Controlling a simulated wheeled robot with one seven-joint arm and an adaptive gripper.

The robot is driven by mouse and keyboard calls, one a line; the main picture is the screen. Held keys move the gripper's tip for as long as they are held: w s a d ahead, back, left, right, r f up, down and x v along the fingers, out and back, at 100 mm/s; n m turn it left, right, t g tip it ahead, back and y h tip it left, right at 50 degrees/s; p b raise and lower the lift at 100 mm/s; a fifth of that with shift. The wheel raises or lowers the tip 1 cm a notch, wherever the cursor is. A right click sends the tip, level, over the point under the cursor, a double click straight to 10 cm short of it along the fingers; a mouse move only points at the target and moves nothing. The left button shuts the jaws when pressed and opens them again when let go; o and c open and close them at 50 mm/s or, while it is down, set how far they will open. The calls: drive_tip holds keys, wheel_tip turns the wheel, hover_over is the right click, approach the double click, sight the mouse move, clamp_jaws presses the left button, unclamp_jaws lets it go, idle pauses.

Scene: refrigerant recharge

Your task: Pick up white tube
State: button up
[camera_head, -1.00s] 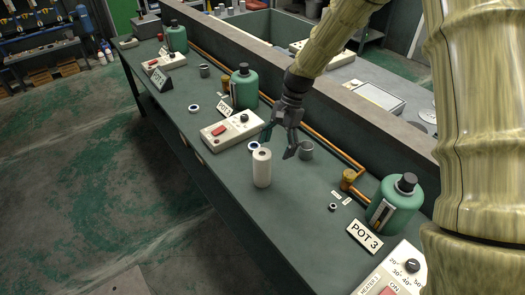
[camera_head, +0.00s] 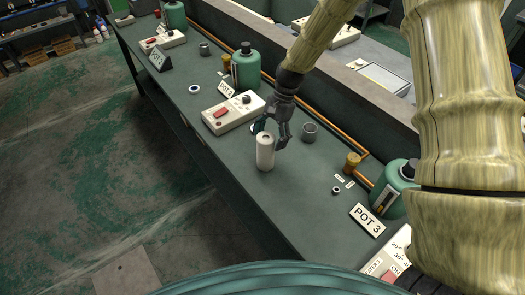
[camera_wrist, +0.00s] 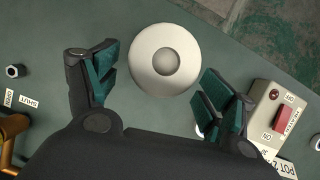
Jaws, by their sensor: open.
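The white tube (camera_head: 265,153) stands upright on the green bench top (camera_head: 236,167), near its front edge. In the wrist view its round top (camera_wrist: 164,60), with a grey centre, shows from above, just beyond and between my fingertips. My gripper (camera_head: 272,132) is open and empty, close beside the tube on its far side in the head view. In the wrist view the two teal-padded fingers (camera_wrist: 152,85) lie to the left and right of the tube, with gaps to both. The tube's lower body is hidden in the wrist view.
A control box (camera_head: 233,112) with a red switch stands left of the tube. A grey cup (camera_head: 309,132) stands to the right. Green bottles (camera_head: 246,66), an orange pipe (camera_head: 335,138) and a POT 3 sign (camera_head: 367,219) are also on the bench.

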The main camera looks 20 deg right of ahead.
sight(265, 147)
drive_tip(key=shift+s+a+f+p, duration=0.3)
drive_tip(key=shift+s+a+p, duration=0.15)
drive_tip(key=shift+s+p, duration=0.1)
drive_tip(key=shift+s+a+f, duration=0.15)
drive_tip(key=shift+s+f, duration=0.05)
drive_tip(key=shift+f, duration=0.2)
drive_tip(key=shift+w+a+f+p, duration=0.1)
drive_tip(key=shift+a+f+p, duration=0.1)
drive_tip(key=shift+f, duration=0.3)
drive_tip(key=shift+w+a+f+p, duration=0.1)
drive_tip(key=shift+f+p, duration=0.05)
drive_tip(key=shift+f, duration=0.3)
drive_tip(key=shift+s+r, duration=0.1)
drive_tip(key=shift+s, duration=0.05)
drive_tip(key=c, duration=1.2)
